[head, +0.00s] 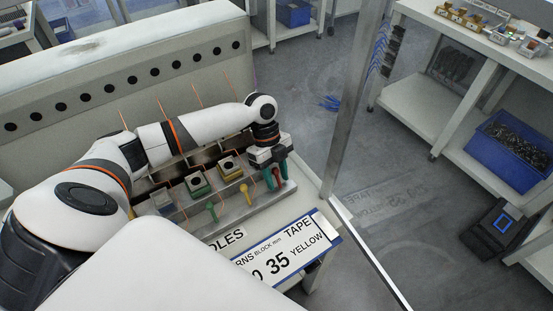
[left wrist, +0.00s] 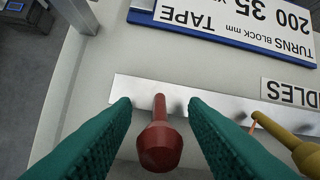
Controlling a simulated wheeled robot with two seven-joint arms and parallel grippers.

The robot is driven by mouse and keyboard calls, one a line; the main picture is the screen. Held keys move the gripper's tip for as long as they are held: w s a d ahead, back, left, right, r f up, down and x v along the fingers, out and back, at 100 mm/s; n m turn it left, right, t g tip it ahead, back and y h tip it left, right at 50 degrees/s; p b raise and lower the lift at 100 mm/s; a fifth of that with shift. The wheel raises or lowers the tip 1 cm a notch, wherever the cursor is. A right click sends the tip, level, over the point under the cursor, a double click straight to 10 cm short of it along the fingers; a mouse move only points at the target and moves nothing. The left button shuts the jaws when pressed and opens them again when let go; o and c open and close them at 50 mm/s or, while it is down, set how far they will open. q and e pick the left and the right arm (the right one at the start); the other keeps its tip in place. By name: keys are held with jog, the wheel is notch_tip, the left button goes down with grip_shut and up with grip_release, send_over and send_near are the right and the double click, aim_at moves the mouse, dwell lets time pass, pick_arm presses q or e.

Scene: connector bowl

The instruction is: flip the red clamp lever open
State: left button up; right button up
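The red clamp lever (left wrist: 159,146) stands out from a metal strip (left wrist: 185,98), its rounded knob toward the camera in the left wrist view. My left gripper (head: 275,179) is at the right end of the clamp block (head: 232,208) in the head view. Its two green fingers (left wrist: 160,110) are apart, one on each side of the red lever, with a visible gap on both sides. In the head view a bit of the red lever (head: 276,176) shows between the fingers; its base is hidden. My right gripper is not in view.
A yellow lever (head: 245,194) and a green lever (head: 211,212) stand left of the red one along the block. The yellow lever (left wrist: 290,143) is close beside one finger in the left wrist view. A label board (head: 290,247) lies in front. A metal post (head: 352,95) rises at the right.

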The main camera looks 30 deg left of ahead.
aim_at(281, 187)
pick_arm(q)
grip_shut()
jog(key=shift+d+r+y+p, duration=0.1)
jog(key=shift+r+y+p, duration=0.2)
jog(key=shift+p, duration=0.3)
jog(key=d+t+y+p, duration=0.1)
jog(key=y+p, duration=0.1)
jog(key=p, duration=0.1)
jog(key=t+y+p, duration=0.1)
jog(key=y+p, duration=0.1)
jog(key=p, duration=0.1)
jog(key=s+d+t+y+p, duration=0.1)
jog(key=y+p, duration=0.1)
jog(key=p, duration=0.1)
jog(key=shift+d+r+p, duration=0.3)
jog(key=shift+d+p, duration=0.05)
jog(key=y, duration=0.1)
jog(key=y+p, duration=0.1)
jog(key=d+t+y+p, duration=0.1)
jog(key=shift+s+f, duration=0.25)
jog(key=shift+f, duration=0.1)
jog(key=shift+d+f+t+y+p, duration=0.15)
jog(key=shift+t+y+p, duration=0.2)
jog(key=shift+y, duration=0.45)
jog(key=shift+s+f, duration=0.1)
grip_release()
